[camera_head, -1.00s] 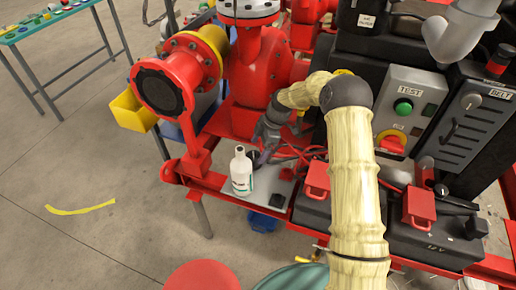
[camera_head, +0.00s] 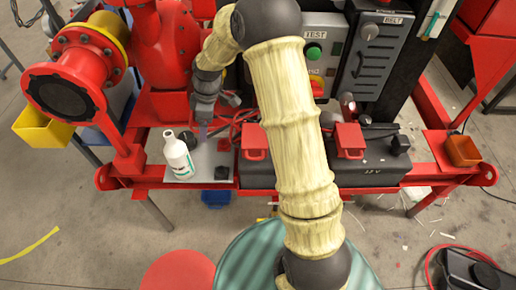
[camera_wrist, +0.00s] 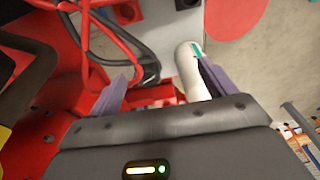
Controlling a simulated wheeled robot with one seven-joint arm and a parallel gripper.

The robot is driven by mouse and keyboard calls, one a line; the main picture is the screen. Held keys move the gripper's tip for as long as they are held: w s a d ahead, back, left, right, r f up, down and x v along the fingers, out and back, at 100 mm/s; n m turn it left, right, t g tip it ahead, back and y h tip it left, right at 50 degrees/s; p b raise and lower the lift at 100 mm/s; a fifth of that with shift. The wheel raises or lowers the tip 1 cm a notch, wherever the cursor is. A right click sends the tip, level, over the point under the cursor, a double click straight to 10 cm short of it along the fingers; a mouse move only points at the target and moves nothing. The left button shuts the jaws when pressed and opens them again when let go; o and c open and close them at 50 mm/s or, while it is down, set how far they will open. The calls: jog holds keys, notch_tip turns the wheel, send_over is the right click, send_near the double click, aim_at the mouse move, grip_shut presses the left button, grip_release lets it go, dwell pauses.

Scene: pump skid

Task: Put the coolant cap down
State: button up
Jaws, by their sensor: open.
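My gripper (camera_head: 203,130) hangs over the back of a light grey plate (camera_head: 210,160) on the red skid, behind and right of a white bottle (camera_head: 178,157). In the wrist view my gripper (camera_wrist: 160,80) has its two fingers apart, with no held object visible between them. The bottle (camera_wrist: 187,70) shows beyond the right finger, which partly covers it. A dark round piece (camera_head: 187,138) sits behind the bottle, partly hidden; I cannot tell whether it is the coolant cap. A small black block (camera_head: 222,172) lies on the plate's front right.
Red and black cables (camera_wrist: 100,35) run close to the left finger. A black battery (camera_head: 375,160) with red terminal covers stands right of the plate. A red pump flange (camera_head: 65,90) and a yellow bin (camera_head: 42,124) are at left. The floor at lower left is mostly clear.

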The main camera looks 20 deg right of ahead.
jog(key=s+d+r+m, duration=0.2)
jog(key=s+d+m, duration=0.1)
jog(key=s, duration=0.4)
jog(key=s+d+r+m+t+h, duration=0.1)
jog(key=s+d+r+m, duration=0.2)
jog(key=s+m, duration=0.3)
jog(key=s+d+r+m+t+h, duration=0.1)
jog(key=s+d+m, duration=0.3)
jog(key=s, duration=0.4)
jog(key=shift+r+m, duration=0.6)
jog(key=shift+r, duration=0.2)
